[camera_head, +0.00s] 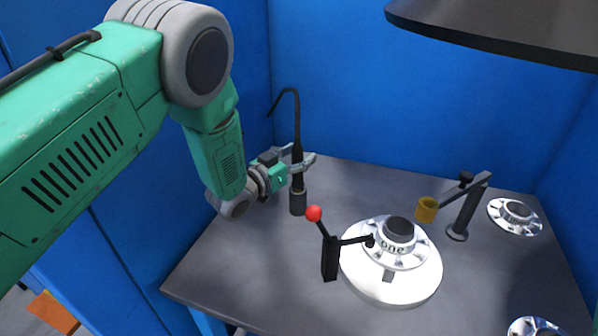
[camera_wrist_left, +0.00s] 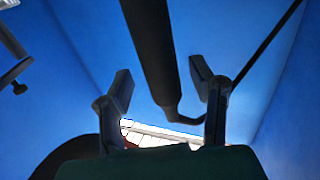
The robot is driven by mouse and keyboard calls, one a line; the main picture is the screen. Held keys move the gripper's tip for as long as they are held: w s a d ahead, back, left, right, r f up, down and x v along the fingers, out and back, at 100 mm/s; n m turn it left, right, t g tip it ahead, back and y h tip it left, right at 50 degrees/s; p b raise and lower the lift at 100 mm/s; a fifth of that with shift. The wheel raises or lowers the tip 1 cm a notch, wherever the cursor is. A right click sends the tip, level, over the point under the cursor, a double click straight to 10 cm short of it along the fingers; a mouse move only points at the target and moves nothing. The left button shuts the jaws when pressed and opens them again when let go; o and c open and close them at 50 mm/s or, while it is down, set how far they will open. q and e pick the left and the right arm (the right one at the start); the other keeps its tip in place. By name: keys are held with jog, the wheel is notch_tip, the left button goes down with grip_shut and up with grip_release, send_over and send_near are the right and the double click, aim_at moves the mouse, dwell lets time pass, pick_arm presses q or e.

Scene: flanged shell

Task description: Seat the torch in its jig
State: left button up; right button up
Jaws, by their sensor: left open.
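The torch (camera_head: 298,200) is a dark upright rod with a hooked cable at its top, at the back left of the table in the head view. My left gripper (camera_head: 303,157) is open, with its fingers on either side of the torch's upper body. In the left wrist view the torch (camera_wrist_left: 150,50) passes between the two parted fingers; contact is not clear. I cannot tell whether the torch's lower end rests on anything. A brass-coloured cup (camera_head: 426,210) on a dark post and arm stands at the right and may be the jig. My right gripper is not in view.
A flanged shell (camera_head: 398,250) marked "one" sits on a white round base (camera_head: 390,292). A black lever with a red ball (camera_head: 314,213) stands beside it. More flanged parts (camera_head: 515,216) lie at the right. Blue walls (camera_head: 400,110) enclose the table (camera_head: 250,270), whose front left is clear.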

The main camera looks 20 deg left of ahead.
pick_arm(q)
jog(key=shift+w+d, duration=0.15)
jog(key=shift+w, duration=0.05)
jog(key=shift+a, duration=0.5)
grip_shut()
